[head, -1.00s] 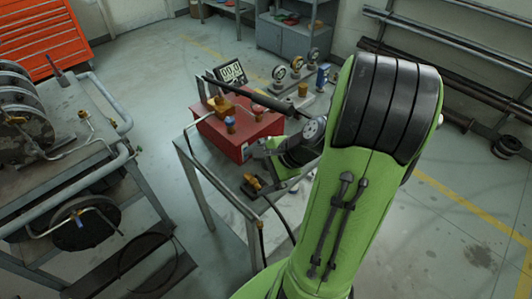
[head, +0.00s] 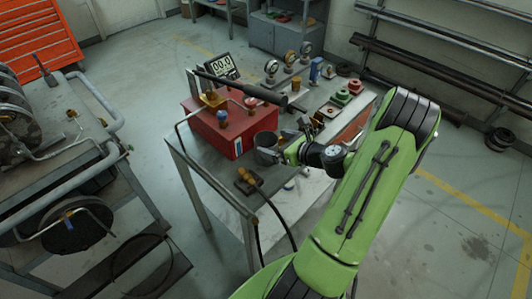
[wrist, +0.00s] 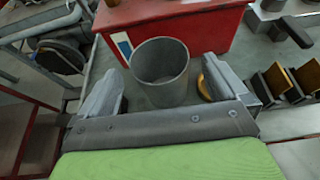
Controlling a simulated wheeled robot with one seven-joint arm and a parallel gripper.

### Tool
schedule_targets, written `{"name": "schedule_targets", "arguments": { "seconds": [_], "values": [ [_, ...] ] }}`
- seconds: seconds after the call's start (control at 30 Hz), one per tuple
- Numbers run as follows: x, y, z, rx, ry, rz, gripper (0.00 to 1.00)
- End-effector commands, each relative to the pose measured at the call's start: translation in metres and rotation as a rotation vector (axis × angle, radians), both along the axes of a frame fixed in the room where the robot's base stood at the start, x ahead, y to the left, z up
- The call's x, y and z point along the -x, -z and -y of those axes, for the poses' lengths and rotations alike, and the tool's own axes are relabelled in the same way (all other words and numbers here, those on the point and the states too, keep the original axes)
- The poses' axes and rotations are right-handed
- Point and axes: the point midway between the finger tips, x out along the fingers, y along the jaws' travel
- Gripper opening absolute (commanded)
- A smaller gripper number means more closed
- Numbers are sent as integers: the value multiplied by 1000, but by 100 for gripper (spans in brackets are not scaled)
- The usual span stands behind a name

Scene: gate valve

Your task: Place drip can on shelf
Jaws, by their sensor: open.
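The drip can (wrist: 160,72) is a grey, open-topped cylinder standing upright on the metal workbench. In the head view the can (head: 265,148) is beside the red box, near the bench's middle. My gripper (wrist: 163,92) is open, with one finger to the left of the can and one to the right. The can lies between or just beyond the fingertips; I cannot tell whether they touch it. In the head view my gripper (head: 284,150) is right of the can. Which surface is the task's shelf is unclear.
A red box (head: 215,128) with valves and a gauge stands close behind the can. A dark bar (head: 238,88) extends over it. Brass fittings (head: 249,181) sit at the bench's front edge. Wooden-faced blocks (wrist: 290,80) are right of my gripper. A cart (head: 60,150) stands left.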

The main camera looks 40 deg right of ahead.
Motion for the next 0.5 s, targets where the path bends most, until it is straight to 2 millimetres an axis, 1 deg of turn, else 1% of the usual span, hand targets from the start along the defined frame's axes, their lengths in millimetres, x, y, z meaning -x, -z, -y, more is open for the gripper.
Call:
{"name": "schedule_targets", "arguments": {
  "seconds": [0.1,0.23,0.3,0.47,0.5],
  "values": [
    [-20,15,-4,0,-7,1,100],
    [-39,23,-5,1,-5,0,100],
    [-43,24,-5,1,-5,-1,100],
    [-43,23,-5,0,-2,-1,100],
    [-43,23,-5,0,-2,-1,98]
  ]
}}
